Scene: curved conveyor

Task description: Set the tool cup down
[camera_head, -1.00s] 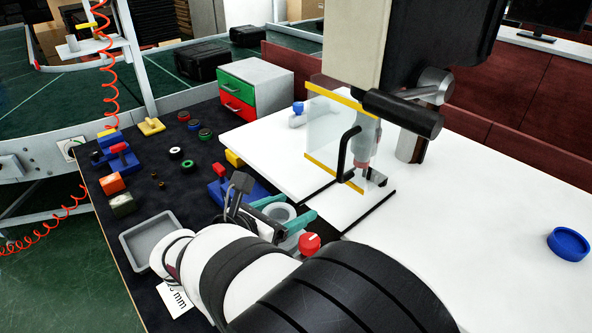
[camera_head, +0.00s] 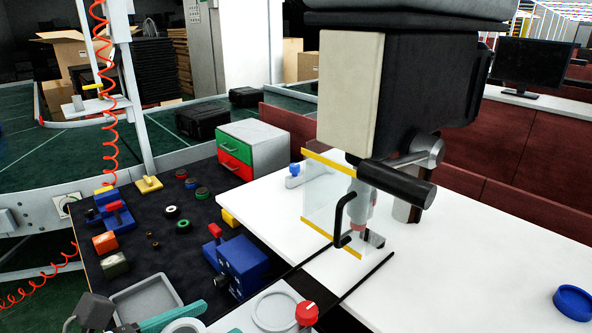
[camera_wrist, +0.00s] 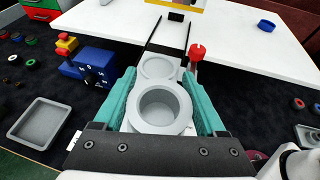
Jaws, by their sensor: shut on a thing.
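The tool cup (camera_wrist: 158,126) is a light grey round cup with a wide rim and an open, empty-looking inside. In the wrist view my gripper (camera_wrist: 160,84) has its two teal fingers on either side of the cup, shut on it. In the head view my gripper (camera_head: 206,316) is at the bottom edge, and only part of the cup's rim (camera_head: 185,327) shows. A grey plate with a round ring (camera_wrist: 158,67) lies just beyond the cup. The cup's underside is hidden, so I cannot tell whether it touches anything.
A red knob (camera_head: 306,313) stands right of the ringed plate. A blue box with a dial (camera_head: 243,265) is beyond it to the left. A grey tray (camera_head: 146,300) lies left of my gripper. A press with a clear guard (camera_head: 325,205) stands on the white table behind.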

